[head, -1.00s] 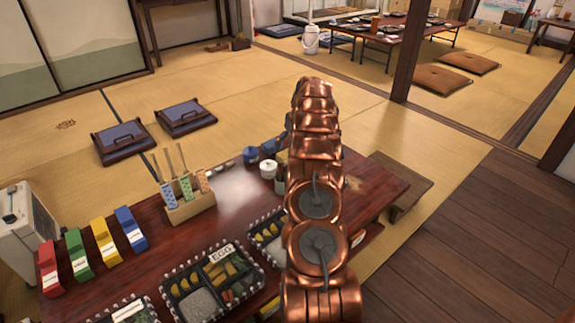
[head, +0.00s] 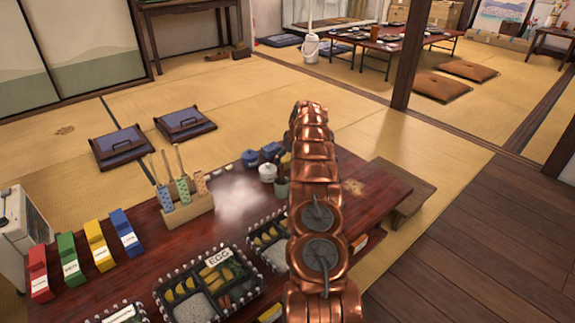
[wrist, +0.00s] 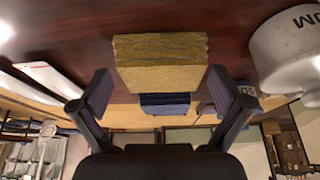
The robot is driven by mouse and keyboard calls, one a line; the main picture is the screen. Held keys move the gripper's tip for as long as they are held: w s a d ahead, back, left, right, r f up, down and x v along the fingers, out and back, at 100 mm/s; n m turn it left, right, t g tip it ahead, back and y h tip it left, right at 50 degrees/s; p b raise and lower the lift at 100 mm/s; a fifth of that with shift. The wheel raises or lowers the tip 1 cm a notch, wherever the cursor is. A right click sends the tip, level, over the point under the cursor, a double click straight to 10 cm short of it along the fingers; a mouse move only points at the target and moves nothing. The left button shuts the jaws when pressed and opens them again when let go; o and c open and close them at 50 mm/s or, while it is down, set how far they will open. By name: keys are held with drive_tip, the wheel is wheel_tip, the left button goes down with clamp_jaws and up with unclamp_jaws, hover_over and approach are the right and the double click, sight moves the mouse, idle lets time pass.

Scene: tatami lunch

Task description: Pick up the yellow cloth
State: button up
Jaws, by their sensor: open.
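The yellow cloth (wrist: 160,62) shows in the wrist view as a folded, textured mustard block on the dark wooden table. My gripper (wrist: 158,85) is open, with one finger on each side of the picture's middle. The cloth appears between and beyond the fingertips, with nothing held. A dark blue folded piece (wrist: 165,103) shows right beside the yellow cloth. In the head view my arm blocks the gripper, and I cannot make out the cloth there.
A white lettered pot (wrist: 290,50) is close on the right in the wrist view; a white and red item (wrist: 48,76) is at left. In the head view, the table (head: 235,205) bears lunch boxes (head: 215,285), a utensil holder (head: 187,210) and colored labelled packs (head: 99,245).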

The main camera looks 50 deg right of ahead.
sight(287, 158)
drive_tip(key=shift+w+f, duration=0.1)
drive_tip(key=shift+f, duration=0.15)
drive_tip(key=shift+c, duration=0.2)
drive_tip(key=c, duration=0.7)
wheel_tip(287, 158, up, 10)
drive_tip(key=p, duration=0.4)
